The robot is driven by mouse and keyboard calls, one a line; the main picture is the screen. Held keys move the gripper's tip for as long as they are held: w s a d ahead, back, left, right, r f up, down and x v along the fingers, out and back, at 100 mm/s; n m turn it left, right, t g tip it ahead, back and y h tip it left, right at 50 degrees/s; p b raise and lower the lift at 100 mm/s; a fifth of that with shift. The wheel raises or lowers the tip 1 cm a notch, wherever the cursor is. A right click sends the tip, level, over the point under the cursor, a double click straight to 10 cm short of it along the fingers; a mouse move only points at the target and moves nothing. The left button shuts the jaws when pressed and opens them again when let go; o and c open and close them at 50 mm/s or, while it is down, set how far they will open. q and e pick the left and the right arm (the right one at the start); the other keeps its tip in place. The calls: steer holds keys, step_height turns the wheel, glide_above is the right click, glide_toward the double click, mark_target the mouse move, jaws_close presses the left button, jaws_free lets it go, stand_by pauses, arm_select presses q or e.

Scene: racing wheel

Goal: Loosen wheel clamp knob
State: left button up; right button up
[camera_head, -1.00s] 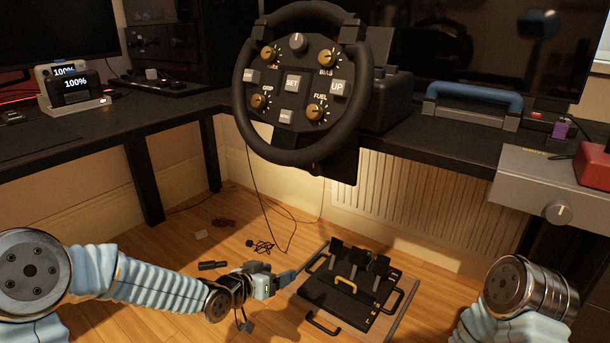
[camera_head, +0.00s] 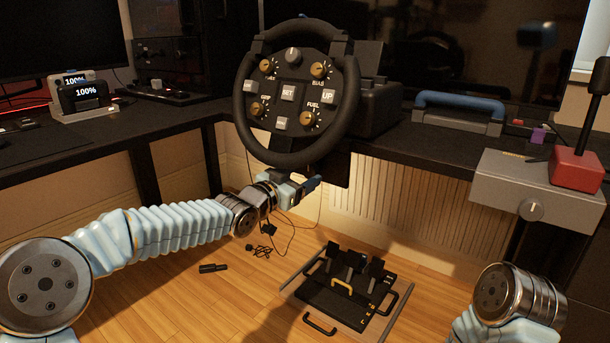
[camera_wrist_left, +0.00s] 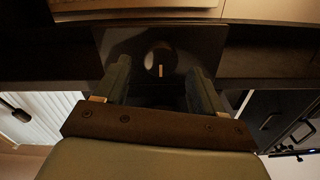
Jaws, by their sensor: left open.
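The black racing wheel (camera_head: 292,90) with its buttons and dials stands at the desk's front edge. A dark plate (camera_wrist_left: 205,42) fills the upper middle of the left wrist view and carries a dark round knob (camera_wrist_left: 160,58) with a pale pointer line, probably the wheel clamp knob. In the head view this knob is hidden. My left gripper (camera_head: 308,186) is just below the wheel's lower rim, and in the left wrist view its two fingers (camera_wrist_left: 160,78) are open. The knob shows between the fingers, apart from them, with nothing held. My right gripper is out of view.
The black desk (camera_head: 175,117) edge runs above my left gripper. Pedals (camera_head: 345,285) stand on the wooden floor below. A grey box (camera_head: 500,190) with its own knob (camera_head: 530,209) and a red-based lever (camera_head: 577,168) is at the right. Cables (camera_head: 287,230) hang near my left gripper.

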arm_select(q)
steer(key=shift+x, duration=1.1)
steer(key=c, duration=1.1)
steer(key=shift+o, duration=0.2)
